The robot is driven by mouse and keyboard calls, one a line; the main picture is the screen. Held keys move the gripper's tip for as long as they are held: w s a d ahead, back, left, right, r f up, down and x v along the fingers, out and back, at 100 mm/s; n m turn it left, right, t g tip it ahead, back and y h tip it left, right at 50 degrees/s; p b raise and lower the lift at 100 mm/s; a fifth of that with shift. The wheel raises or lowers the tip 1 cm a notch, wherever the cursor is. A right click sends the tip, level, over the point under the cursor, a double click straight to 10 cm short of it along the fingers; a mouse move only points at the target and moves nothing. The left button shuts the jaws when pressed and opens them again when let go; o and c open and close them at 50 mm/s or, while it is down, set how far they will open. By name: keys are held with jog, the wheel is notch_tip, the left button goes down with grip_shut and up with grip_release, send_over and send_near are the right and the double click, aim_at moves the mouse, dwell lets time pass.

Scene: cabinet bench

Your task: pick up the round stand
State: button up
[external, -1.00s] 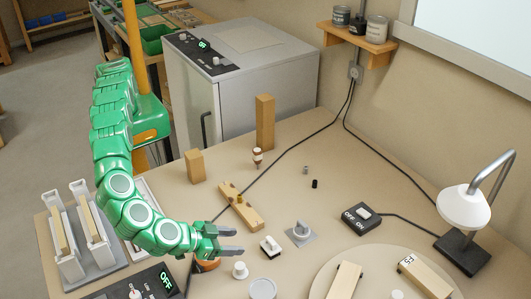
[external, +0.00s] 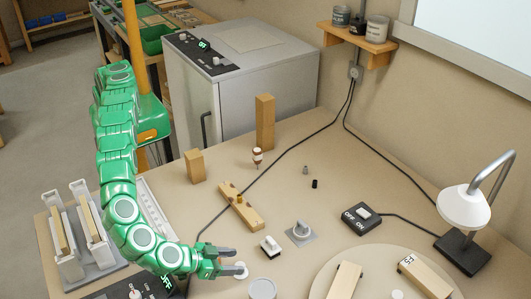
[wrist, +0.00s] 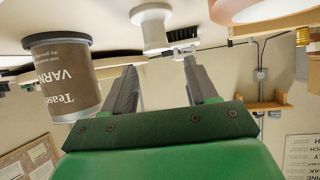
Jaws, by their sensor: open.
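The round stand (external: 241,270) is a small white spool-shaped piece with a narrow neck, upright on the bench near the front. In the wrist view, which is upside down, the stand (wrist: 152,30) shows just beyond the fingertips, roughly in line with the gap between them. My gripper (external: 238,261) is at the stand in the external view, its fingers pointing right and partly covering it. In the wrist view my gripper (wrist: 160,66) is open, with nothing held between the fingers. I cannot tell whether a finger touches the stand.
A varnish tin (wrist: 64,78) stands close beside the stand; its lid (external: 262,288) shows in the external view. A large round board (external: 325,285) is to the right.

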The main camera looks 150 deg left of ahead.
notch_tip(320, 180, down, 2)
jog(key=shift+f, duration=0.1)
jog(key=shift+x, duration=1.1)
jog(key=shift+a+f, duration=0.15)
jog(key=shift+a, duration=0.15)
jog(key=c, duration=1)
